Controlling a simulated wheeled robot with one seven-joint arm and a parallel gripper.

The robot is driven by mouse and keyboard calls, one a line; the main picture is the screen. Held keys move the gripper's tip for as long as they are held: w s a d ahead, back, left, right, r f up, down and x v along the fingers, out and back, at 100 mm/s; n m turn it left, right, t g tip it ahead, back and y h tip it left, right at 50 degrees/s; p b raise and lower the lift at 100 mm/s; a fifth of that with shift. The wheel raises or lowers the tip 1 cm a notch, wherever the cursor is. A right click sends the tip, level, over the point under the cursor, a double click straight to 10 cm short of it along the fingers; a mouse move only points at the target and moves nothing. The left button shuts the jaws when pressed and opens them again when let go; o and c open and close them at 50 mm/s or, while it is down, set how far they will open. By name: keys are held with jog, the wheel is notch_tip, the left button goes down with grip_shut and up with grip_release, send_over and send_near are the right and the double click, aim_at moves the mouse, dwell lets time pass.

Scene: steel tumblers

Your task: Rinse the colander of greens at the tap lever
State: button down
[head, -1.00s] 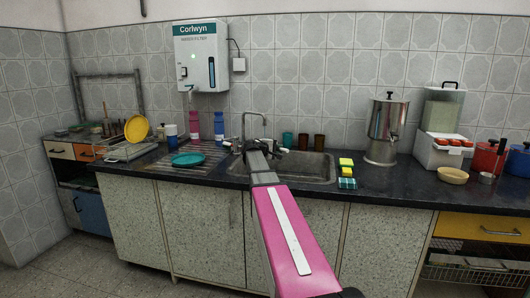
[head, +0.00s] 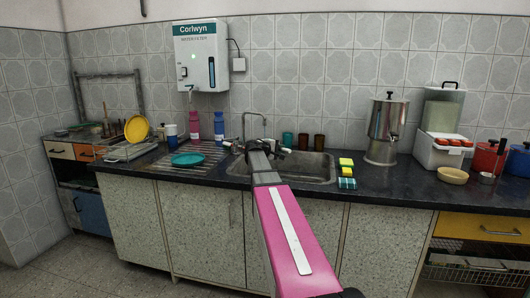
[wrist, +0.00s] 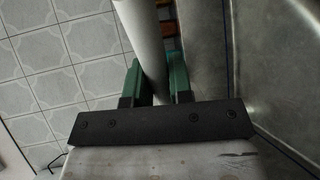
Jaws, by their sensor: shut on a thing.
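The tap (head: 253,117) rises at the back of the steel sink (head: 315,168), partly hidden by my arm. My gripper (head: 264,145) is at the tap's base in the head view, where its fingers are hard to make out. In the wrist view its green fingers (wrist: 159,84) are closed around a pale, rounded bar that looks like the tap lever (wrist: 143,40). Its far end runs out of the picture. I see no colander of greens in either view. The sink's floor near my arm is hidden.
A teal dish (head: 187,159) lies on the ribbed drainer left of the sink. A steel urn (head: 385,130) stands further right. Bottles (head: 219,127) and cups (head: 303,141) line the back.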

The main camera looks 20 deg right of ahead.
jog(key=s+a, duration=0.4)
jog(key=s, duration=0.3)
dwell(0.7)
jog(key=shift+r, duration=0.1)
dwell(1.1)
jog(key=s+a+r, duration=0.2)
jog(key=s+r, duration=0.2)
jog(key=shift+s+a, duration=0.15)
dwell(0.3)
jog(key=shift+f, duration=0.1)
dwell(0.5)
